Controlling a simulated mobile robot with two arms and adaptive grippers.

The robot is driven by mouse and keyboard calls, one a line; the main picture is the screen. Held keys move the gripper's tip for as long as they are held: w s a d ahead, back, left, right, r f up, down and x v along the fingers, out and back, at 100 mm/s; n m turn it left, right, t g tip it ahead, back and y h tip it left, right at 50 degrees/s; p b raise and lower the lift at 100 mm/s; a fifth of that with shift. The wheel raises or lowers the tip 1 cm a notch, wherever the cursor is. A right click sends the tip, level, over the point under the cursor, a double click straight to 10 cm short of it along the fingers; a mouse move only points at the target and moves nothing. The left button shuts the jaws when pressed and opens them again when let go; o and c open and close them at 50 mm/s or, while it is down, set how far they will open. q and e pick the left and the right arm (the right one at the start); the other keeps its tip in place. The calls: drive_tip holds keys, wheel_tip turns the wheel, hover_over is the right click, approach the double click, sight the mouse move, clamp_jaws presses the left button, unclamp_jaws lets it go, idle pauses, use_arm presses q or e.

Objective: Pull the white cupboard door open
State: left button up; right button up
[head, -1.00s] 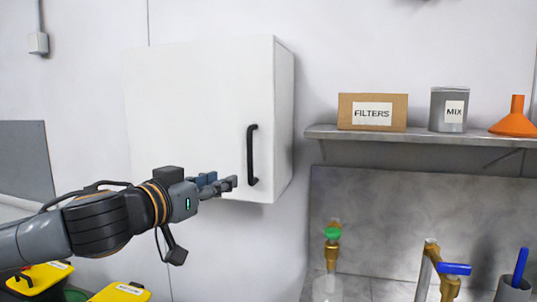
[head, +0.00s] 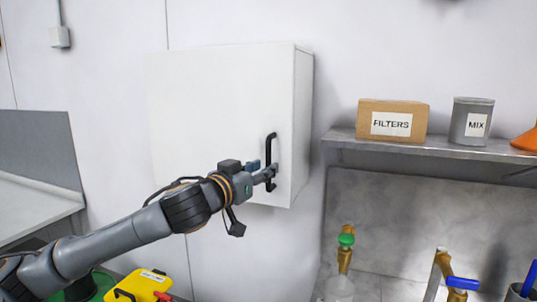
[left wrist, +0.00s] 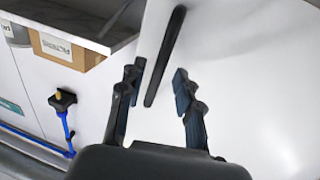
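The white cupboard (head: 215,110) hangs on the wall in the head view, with its door closed. A black vertical bar handle (head: 270,150) is near the door's right edge. My left gripper (head: 268,173) is at the lower part of the handle. In the left wrist view the handle (left wrist: 165,60) runs between the two spread fingers of the gripper (left wrist: 158,83), its lower end at the level of the fingertips. The fingers are open, with a gap on both sides of the handle. My right gripper is out of view.
Right of the cupboard a grey shelf (head: 435,146) holds a FILTERS box (head: 392,120), a MIX tin (head: 472,122) and an orange funnel (head: 527,138). Brass taps (head: 345,250) stand below it. A yellow container (head: 140,287) is at the lower left. The wall below the cupboard is clear.

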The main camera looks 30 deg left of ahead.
sight(269, 185)
use_arm(q)
drive_tip(key=shift+w+p, duration=0.4)
drive_tip(key=shift+w, duration=1.2)
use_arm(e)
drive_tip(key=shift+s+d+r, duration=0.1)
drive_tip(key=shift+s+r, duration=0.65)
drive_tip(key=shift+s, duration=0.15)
use_arm(q)
clamp_jaws()
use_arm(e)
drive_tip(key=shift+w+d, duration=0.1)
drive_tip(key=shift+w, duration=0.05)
